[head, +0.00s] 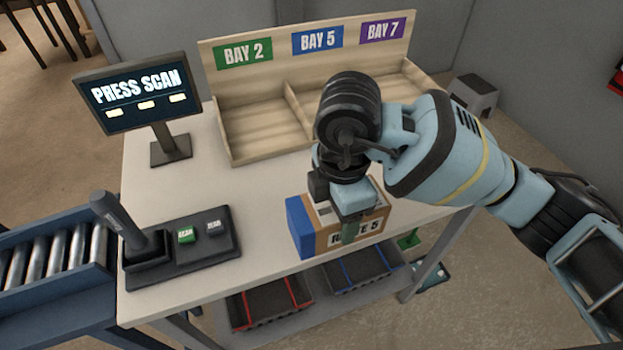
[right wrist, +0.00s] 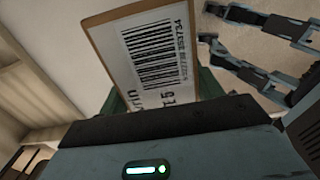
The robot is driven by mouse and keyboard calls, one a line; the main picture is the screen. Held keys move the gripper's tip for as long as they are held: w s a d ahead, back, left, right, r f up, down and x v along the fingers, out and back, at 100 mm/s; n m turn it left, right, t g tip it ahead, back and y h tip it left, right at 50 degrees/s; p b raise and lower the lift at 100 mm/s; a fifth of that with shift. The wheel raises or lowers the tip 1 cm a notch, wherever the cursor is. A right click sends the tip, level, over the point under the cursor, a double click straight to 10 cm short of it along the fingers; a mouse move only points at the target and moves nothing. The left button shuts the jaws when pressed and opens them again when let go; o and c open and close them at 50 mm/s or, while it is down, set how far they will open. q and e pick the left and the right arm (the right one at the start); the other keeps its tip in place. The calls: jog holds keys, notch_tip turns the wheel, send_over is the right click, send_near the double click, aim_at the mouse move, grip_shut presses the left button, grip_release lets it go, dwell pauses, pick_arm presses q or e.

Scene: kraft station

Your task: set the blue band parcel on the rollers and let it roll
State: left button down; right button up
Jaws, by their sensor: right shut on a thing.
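The parcel (head: 318,243) is a brown carton with a blue band (head: 299,228) around its left end and a label ending in 5 on its near side. My right gripper (head: 350,226) is shut on it from above near the table's front edge. A green fingertip covers part of the label. I cannot tell whether the parcel touches the table. In the right wrist view, the parcel's barcode face (right wrist: 150,50) shows beyond the gripper body. The rollers (head: 60,257) are grey metal cylinders in a blue frame at the left. My left gripper is not in the head view.
A scanner stand (head: 150,255) with buttons sits between rollers and parcel. A PRESS SCAN monitor (head: 138,92) stands behind it. Wooden bays (head: 262,128) labelled 2, 5 and 7 line the back. Trays (head: 268,302) lie on the lower shelf. The table's middle (head: 215,190) is clear.

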aim_at(381, 199)
jog(key=n, duration=0.2)
jog(key=d+n, duration=0.1)
jog(key=n, duration=0.1)
jog(key=d+n, duration=0.1)
jog(key=n, duration=0.1)
jog(key=shift+w+d+r, duration=0.15)
jog(key=n, duration=0.2)
jog(key=d+n, duration=0.1)
jog(key=n, duration=0.2)
jog(key=d+n, duration=0.1)
jog(key=n, duration=0.1)
jog(key=shift+d+r+n, duration=0.1)
jog(key=shift+d+n, duration=0.1)
jog(key=shift+n, duration=0.1)
jog(key=n, duration=0.1)
jog(key=d+n, duration=0.1)
jog(key=n, duration=0.3)
jog(key=shift+d+r, duration=0.1)
jog(key=shift+d, duration=0.3)
jog(key=d+r+n, duration=0.1)
jog(key=d+n, duration=0.4)
jog(key=n, duration=1)
jog(key=s+d+n, duration=0.1)
jog(key=d+n, duration=0.4)
jog(key=n, duration=1.1)
jog(key=shift+s+r+n, duration=0.15)
jog(key=shift+r+n, duration=0.15)
jog(key=shift+r, duration=0.05)
